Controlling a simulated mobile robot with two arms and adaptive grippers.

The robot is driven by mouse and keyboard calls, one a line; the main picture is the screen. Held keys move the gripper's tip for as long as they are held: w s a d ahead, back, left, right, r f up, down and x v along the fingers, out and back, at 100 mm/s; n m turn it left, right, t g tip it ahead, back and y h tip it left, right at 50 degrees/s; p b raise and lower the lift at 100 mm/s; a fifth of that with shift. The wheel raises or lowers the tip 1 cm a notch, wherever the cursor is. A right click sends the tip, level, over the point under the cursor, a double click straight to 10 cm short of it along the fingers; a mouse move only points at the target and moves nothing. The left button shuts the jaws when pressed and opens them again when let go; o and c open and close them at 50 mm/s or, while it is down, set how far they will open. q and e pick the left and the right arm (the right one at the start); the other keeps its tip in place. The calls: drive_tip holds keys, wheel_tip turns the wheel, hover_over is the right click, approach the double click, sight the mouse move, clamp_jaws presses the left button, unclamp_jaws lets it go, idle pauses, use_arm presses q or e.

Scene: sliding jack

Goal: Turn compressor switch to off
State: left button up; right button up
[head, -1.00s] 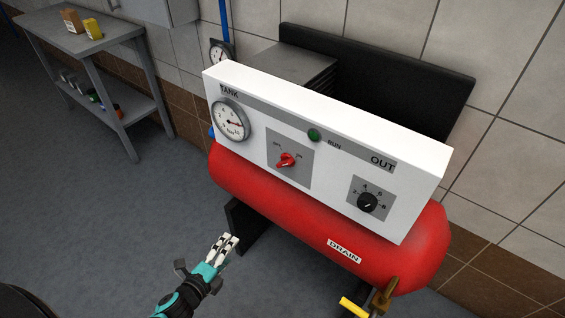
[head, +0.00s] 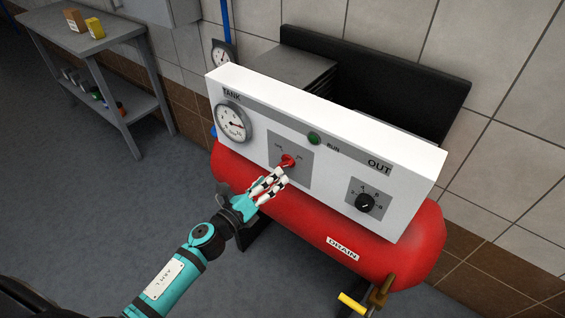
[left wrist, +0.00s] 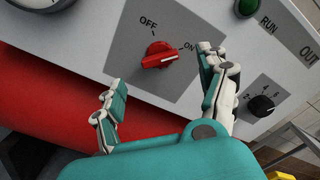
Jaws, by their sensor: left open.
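The compressor switch is a red knob (head: 288,161) on a grey plate (head: 303,177) of the white control panel. It also shows in the left wrist view (left wrist: 159,56), with OFF printed at its upper left and ON at its right; its pale pointer mark is turned toward the ON side. My left gripper (head: 278,176) is just in front of the knob and below it in the head view. In the left wrist view its two fingers (left wrist: 163,95) are spread, with the knob beyond and between them, and nothing is held. My right gripper is not in view.
The panel also has a tank gauge (head: 233,122), a green run light (head: 314,138) and a black outlet knob (head: 365,202). The red tank (head: 400,255) bulges below, with a yellow-handled drain valve (head: 352,302). A grey workbench (head: 95,40) stands at the far left; the floor between is clear.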

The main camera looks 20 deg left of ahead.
sight(283, 166)
use_arm(q)
drive_tip(key=x, duration=0.6)
drive_tip(key=shift+w+p, duration=0.15)
drive_tip(key=shift+p, duration=0.15)
drive_tip(key=shift+c, duration=0.3)
drive_tip(key=c, duration=1.1)
